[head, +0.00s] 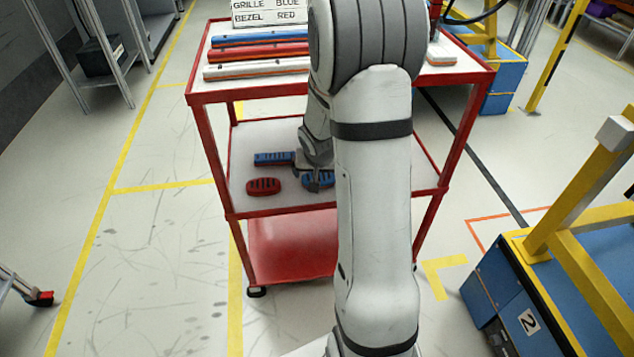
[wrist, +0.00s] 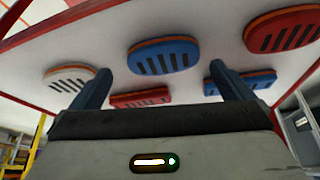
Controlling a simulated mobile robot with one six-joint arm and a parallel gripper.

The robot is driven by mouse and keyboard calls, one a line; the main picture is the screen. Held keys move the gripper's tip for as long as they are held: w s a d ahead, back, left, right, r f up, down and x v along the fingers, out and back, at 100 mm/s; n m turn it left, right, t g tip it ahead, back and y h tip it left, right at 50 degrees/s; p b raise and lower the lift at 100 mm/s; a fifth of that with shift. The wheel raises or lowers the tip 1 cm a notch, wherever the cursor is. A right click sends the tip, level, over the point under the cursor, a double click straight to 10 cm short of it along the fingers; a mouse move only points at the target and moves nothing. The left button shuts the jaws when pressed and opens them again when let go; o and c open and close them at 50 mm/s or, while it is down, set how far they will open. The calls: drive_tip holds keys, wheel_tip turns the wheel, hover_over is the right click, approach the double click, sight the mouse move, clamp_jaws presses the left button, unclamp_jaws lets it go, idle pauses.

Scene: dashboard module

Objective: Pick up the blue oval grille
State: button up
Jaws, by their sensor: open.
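The blue oval grille (wrist: 163,56) has dark slots and an orange rim. It lies flat on the cart's middle shelf (head: 240,203). In the head view the blue oval grille (head: 316,181) is partly hidden by my gripper (head: 312,168). In the wrist view my gripper (wrist: 158,72) is open and empty, with its two blue fingers pointing toward the shelf. The blue oval shows between and beyond the fingertips. I cannot tell the exact height of the fingers above it.
A red oval grille (head: 263,186) and a blue rectangular grille (head: 273,159) lie nearby. The wrist view also shows a white oval grille (wrist: 70,78) and a red rectangular one (wrist: 140,98). Long bars (head: 258,54) and a sign (head: 270,12) occupy the top shelf above.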

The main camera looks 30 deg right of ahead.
sight(319, 179)
drive_tip(key=b+x, duration=0.1)
drive_tip(key=x, duration=0.3)
drive_tip(key=shift+w+f+b, duration=0.3)
drive_tip(key=shift+w+b, duration=0.05)
drive_tip(key=shift+b, duration=0.05)
drive_tip(key=shift+r, duration=0.1)
drive_tip(key=c, duration=0.8)
